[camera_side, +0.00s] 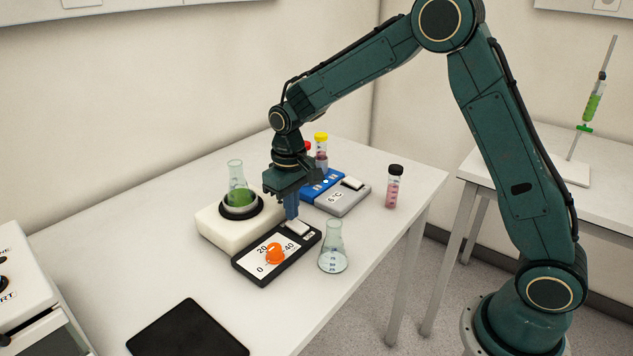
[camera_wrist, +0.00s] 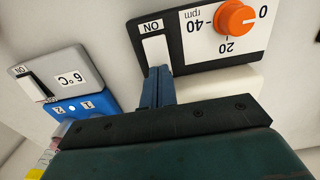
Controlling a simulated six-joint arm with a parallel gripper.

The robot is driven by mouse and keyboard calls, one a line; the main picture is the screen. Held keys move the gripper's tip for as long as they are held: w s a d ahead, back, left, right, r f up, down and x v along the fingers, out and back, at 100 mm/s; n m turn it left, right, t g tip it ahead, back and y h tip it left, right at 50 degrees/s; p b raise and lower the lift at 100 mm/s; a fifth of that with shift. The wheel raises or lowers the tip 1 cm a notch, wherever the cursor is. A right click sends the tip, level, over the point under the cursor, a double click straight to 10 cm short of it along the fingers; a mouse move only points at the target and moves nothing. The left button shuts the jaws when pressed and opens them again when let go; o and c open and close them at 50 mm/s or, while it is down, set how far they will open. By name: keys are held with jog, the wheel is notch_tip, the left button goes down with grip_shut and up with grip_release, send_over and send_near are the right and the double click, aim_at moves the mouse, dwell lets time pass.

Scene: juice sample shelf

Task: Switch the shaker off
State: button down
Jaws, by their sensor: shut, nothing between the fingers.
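The shaker is a white box (camera_side: 217,228) carrying a flask of green liquid (camera_side: 239,195) in a dark ring. Its black control panel (camera_side: 246,271) has an orange knob (camera_side: 274,253) on a 0-20-40 rpm scale, and the knob also shows in the wrist view (camera_wrist: 236,18). A white rocker switch (camera_wrist: 156,50) sits beside an "ON" label on the panel. My gripper (camera_side: 291,216) is shut and empty, pointing down over the switch's end away from that label. In the wrist view its blue fingertips (camera_wrist: 160,73) overlap this end; I cannot tell whether they touch.
A blue and grey 6 °C block (camera_side: 335,193) with its own switch and capped vials stands behind. A clear flask (camera_side: 333,250) stands close right of the panel. A pink vial (camera_side: 393,187) stands farther right. A black pad (camera_side: 187,330) lies in front; table between is clear.

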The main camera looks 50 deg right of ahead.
jog(key=shift+f, duration=0.6)
dwell(0.7)
jog(key=shift+r, duration=3.5)
jog(key=s+d+r+t, duration=0.2)
jog(key=s+r+t, duration=0.1)
jog(key=s+r, duration=0.9)
jog(key=s+f+t, duration=0.1)
jog(key=s+t, duration=0.1)
jog(key=s, duration=1.4)
jog(key=shift+s+d+f+t, duration=0.15)
jog(key=shift+s+d+t, duration=0.15)
jog(key=shift+s+d, duration=0.1)
